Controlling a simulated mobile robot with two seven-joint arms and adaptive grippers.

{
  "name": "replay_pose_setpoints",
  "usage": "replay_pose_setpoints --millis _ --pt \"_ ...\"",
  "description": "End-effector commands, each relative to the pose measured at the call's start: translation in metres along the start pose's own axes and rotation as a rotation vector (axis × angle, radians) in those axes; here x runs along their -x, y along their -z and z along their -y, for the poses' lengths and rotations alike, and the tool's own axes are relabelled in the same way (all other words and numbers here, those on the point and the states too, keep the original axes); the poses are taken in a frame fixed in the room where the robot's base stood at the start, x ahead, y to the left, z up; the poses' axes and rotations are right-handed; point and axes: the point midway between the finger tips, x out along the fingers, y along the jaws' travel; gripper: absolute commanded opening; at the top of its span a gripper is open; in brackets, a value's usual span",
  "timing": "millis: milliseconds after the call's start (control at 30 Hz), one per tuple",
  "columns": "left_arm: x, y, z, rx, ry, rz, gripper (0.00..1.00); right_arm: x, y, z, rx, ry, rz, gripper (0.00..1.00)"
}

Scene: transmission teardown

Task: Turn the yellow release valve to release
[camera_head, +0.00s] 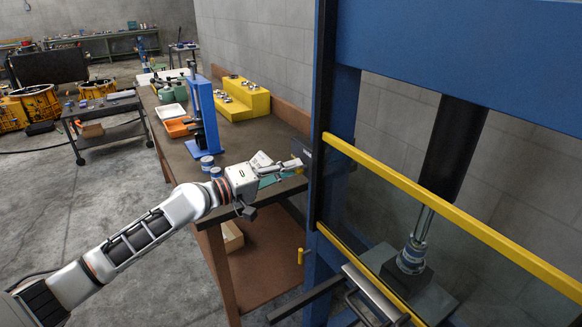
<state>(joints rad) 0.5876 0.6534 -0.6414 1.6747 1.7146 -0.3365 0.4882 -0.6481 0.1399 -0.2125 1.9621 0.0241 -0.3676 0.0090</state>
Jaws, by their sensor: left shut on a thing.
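A blue press frame (324,110) stands on the right. A small yellow handle (301,256) sticks out low on its left side, and it looks like the release valve. My right gripper is not in view.
A yellow guard bar (450,210) crosses the press front. A dark ram (452,150) and a cylindrical part (411,257) are behind it. The workbench (185,147) holds an orange tray (178,127), a blue arbor press (202,112) and yellow steps (241,100).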

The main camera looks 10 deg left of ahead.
Motion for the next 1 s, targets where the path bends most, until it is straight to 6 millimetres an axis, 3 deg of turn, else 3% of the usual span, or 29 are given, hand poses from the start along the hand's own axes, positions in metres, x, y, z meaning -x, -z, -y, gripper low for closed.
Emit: replay_pose_setpoints --millis 500,1000 --pt "0.0003 0.0006 0.0032 0.354 0.000 -0.002 0.00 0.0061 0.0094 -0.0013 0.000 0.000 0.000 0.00" --pt "0.0003 0.0000 0.0048 0.430 0.000 -0.002 0.00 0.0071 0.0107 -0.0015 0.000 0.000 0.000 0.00"
